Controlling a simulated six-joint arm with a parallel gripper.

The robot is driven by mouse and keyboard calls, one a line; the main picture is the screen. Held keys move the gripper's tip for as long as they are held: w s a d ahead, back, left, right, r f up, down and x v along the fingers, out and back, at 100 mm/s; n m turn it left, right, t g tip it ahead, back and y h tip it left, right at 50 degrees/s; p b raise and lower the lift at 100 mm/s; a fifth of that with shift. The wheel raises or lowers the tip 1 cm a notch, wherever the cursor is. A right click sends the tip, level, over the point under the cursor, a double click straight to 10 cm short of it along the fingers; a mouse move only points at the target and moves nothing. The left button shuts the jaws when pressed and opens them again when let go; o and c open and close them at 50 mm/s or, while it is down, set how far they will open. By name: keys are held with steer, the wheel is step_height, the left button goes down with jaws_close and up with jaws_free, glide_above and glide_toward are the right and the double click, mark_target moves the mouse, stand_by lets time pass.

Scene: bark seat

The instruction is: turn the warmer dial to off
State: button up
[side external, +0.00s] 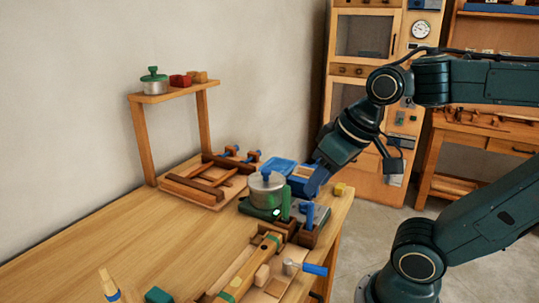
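The warmer (252,209) is a low green base on the wooden table, with a lidded metal pot (266,190) with a blue knob standing on it. A small white round spot (277,212) on its front right side looks like the dial; its setting is too small to read. My gripper (312,190) points down and left, just right of the warmer, above the table's right end. It appears apart from the dial. Its fingers blend with blue and green things behind and beside them, so their opening is unclear.
A green upright piece (286,204) and a dark wooden holder with a blue item (308,214) crowd the dial's right side. A blue tray (278,166) lies behind. A wooden clamp frame (208,181) is at left. The table's left front (120,245) is clear.

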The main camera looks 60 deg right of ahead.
steer(key=w+d+f+m+g, duration=0.1)
steer(key=w+d+f+m, duration=0.1)
steer(key=d+m, duration=0.5)
steer(key=w+d+f+m+g, duration=0.2)
steer(key=w+d+m, duration=0.3)
steer(key=d+m, duration=0.3)
steer(key=w+d+f+m+g, duration=0.2)
steer(key=d+m, duration=0.5)
steer(key=m, duration=0.4)
steer(key=shift+w+d+f, duration=0.35)
steer(key=shift+w+f, duration=0.35)
steer(key=shift+f, duration=0.15)
steer(key=shift+f, duration=0.15)
step_height(320, 180, down, 14)
steer(key=shift+r, duration=0.2)
jaws_close()
